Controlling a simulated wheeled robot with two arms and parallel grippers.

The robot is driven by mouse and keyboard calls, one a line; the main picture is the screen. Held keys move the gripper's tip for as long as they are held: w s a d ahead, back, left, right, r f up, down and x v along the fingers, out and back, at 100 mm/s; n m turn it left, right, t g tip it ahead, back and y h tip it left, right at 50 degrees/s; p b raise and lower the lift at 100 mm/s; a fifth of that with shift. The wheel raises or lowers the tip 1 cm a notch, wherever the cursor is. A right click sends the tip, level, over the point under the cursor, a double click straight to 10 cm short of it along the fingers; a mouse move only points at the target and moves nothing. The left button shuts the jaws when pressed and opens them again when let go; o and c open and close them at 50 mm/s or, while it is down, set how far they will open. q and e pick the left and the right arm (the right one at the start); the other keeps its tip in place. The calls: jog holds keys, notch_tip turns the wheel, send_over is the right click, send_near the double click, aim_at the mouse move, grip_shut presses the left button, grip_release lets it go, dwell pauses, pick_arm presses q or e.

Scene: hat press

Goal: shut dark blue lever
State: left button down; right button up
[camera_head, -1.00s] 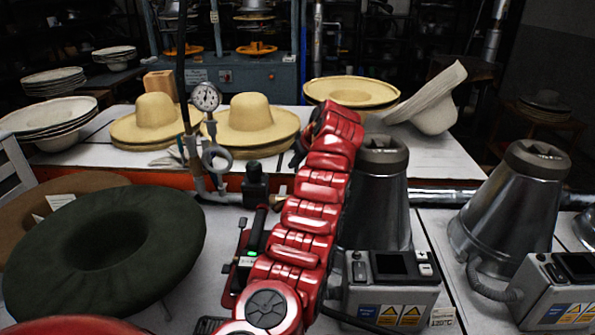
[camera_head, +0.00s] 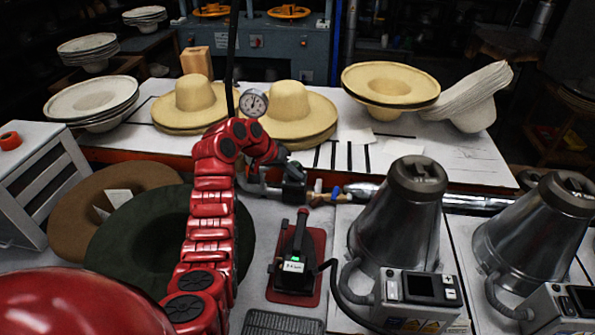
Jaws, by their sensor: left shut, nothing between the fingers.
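A small blue lever (camera_head: 336,192) sits on the pipe fitting, just right of a brass-coloured piece (camera_head: 317,197). It is too small to tell how far it is turned. My left gripper (camera_head: 277,156) is at the end of my red arm, which rises from the lower left and bends right at the top. The gripper is shut and empty, beside the black valve block (camera_head: 294,184) and the pressure gauge (camera_head: 254,103). It is up and left of the blue lever and apart from it. My right gripper is not in view.
A metal pipe (camera_head: 365,190) runs right behind two metal cones (camera_head: 400,220). A black iron-like device (camera_head: 296,255) stands on a red plate in front. Straw hats (camera_head: 290,100) lie on the back table. A dark green hat (camera_head: 135,240) lies partly behind my arm.

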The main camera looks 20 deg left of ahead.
aim_at(335, 196)
pick_arm(q)
jog(key=w+d+f+p, duration=0.4)
jog(key=d+f+p, duration=0.1)
jog(key=d+f, duration=0.2)
jog(key=shift+w+d, duration=0.25)
jog(key=shift+d, duration=0.1)
jog(key=shift+f, duration=0.1)
